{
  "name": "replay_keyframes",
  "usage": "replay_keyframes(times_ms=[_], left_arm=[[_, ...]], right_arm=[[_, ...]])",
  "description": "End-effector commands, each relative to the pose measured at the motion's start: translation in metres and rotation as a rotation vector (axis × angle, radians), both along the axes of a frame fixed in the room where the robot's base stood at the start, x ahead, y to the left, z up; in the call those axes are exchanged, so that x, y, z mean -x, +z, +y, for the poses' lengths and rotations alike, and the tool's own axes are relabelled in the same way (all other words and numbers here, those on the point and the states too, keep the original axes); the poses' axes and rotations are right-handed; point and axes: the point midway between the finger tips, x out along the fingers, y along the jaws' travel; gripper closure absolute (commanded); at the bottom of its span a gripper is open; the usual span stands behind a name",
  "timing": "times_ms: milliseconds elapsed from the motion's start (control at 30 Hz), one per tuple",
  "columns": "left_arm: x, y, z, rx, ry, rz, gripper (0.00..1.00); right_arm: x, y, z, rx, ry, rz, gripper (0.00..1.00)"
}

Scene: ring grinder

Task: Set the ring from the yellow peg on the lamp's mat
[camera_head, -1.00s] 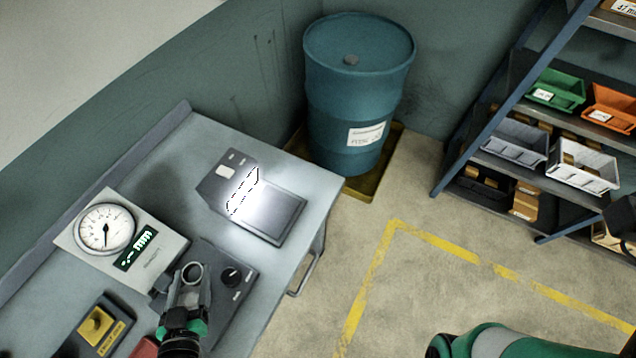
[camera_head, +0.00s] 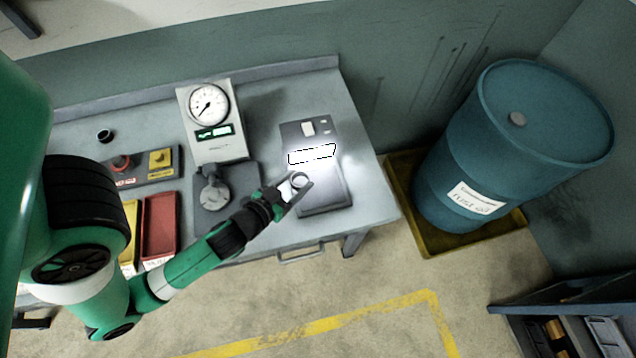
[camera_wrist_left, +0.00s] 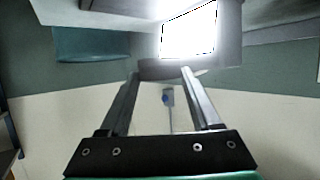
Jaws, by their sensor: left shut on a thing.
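My left gripper (camera_head: 297,188) is shut on a small grey ring (camera_head: 299,180), held over the left edge of the lamp's dark mat (camera_head: 326,199). The lit lamp (camera_head: 311,154) glares white just behind the ring. In the left wrist view the ring (camera_wrist_left: 165,70) sits between the fingertips (camera_wrist_left: 165,80), seen edge-on and dark, against the bright lamp panel (camera_wrist_left: 188,30). The gap between ring and mat is hard to judge. The yellow peg (camera_head: 160,158) stands on its block at the left, with no ring visible on it. My right gripper is not in view.
The grinder (camera_head: 214,190) stands left of my gripper, with the dial gauge box (camera_head: 211,145) behind it. Red (camera_head: 160,222) and yellow bins are at the table's front left. A dark cup-like piece (camera_head: 105,136) stands at the back left. A blue drum (camera_head: 490,150) stands right of the table.

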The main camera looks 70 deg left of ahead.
Motion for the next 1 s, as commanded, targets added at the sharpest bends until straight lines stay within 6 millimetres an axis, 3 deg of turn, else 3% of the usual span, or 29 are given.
replay_keyframes(times_ms=[33, 133, 300, 500, 700, 1000], left_arm=[[-0.016, -0.006, 0.005, -0.002, 0.0, -0.004, 0.98], [-0.032, -0.036, 0.01, 0.0, 0.0, 0.001, 0.98], [-0.05, -0.057, 0.016, -0.001, 0.0, 0.001, 0.98], [-0.055, -0.062, 0.017, -0.001, 0.0, 0.001, 0.98], [-0.058, -0.095, 0.018, 0.0, -0.001, 0.003, 0.98], [-0.058, -0.096, 0.018, -0.001, 0.0, 0.001, 0.98]], right_arm=[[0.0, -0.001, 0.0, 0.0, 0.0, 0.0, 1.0], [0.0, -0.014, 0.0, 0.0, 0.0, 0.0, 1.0], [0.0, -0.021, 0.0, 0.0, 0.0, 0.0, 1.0], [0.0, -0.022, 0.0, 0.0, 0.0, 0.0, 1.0], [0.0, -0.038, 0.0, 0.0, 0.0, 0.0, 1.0], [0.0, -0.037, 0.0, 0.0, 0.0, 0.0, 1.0]])
